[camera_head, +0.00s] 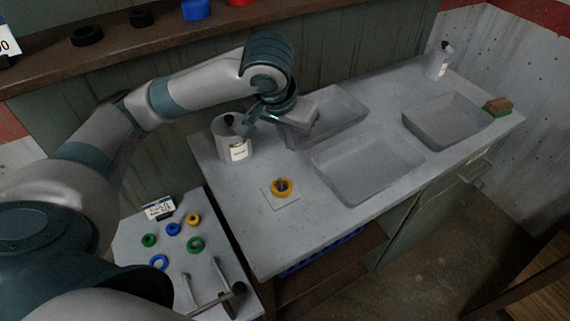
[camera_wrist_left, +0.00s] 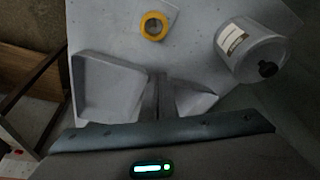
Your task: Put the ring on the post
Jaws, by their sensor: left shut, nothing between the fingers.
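A yellow ring (camera_head: 281,187) lies on a pale square plate (camera_head: 285,203) on the grey counter. It appears to sit around a short post, whose grey top (camera_head: 281,186) shows in the ring's hole. The ring also shows in the left wrist view (camera_wrist_left: 154,26), beyond the fingertips and apart from them. My left gripper (camera_head: 301,115) is over the back basin, behind and right of the ring. Its fingers are together and empty, as the left wrist view (camera_wrist_left: 158,85) also shows. My right gripper is not in view.
A white labelled canister (camera_head: 231,139) stands left of my left gripper. Several basins, including the front one (camera_head: 368,165), are sunk in the counter. A lower side table (camera_head: 210,265) holds blue, green and yellow rings. A bottle (camera_head: 439,60) stands at the far right corner.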

